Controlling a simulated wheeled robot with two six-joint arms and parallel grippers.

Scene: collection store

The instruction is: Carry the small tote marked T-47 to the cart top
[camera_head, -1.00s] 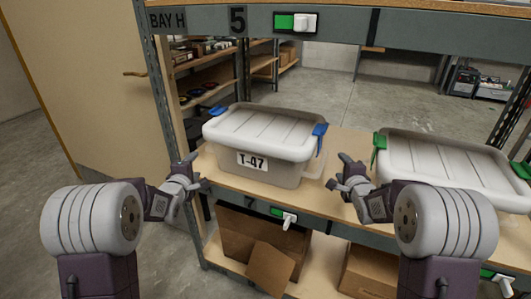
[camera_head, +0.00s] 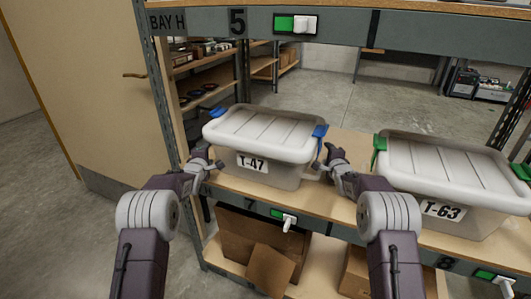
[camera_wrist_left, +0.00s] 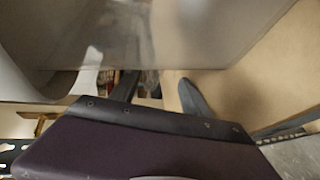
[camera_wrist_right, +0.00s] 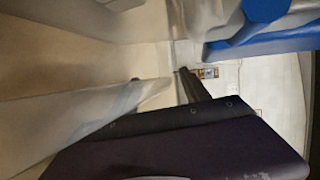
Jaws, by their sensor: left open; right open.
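The small tote marked T-47 (camera_head: 262,145) is a translucent bin with a pale lid and blue latches, upright on the wooden shelf in the head view. My left gripper (camera_head: 213,163) is open at the tote's left side, close to its wall. My right gripper (camera_head: 325,158) is open at the tote's right side, below the right blue latch (camera_head: 320,130). The tote's wall (camera_wrist_left: 160,30) fills the top of the left wrist view. The right wrist view shows a blue latch (camera_wrist_right: 265,22) near the fingers. I cannot tell whether either gripper touches the tote. The cart is not in view.
A larger tote marked T-63 (camera_head: 450,175) with green latches stands to the right on the same shelf. A shelf beam marked BAY H 5 (camera_head: 345,25) crosses above. A metal post (camera_head: 160,90) stands at left. Cardboard boxes (camera_head: 250,240) sit on the shelf below.

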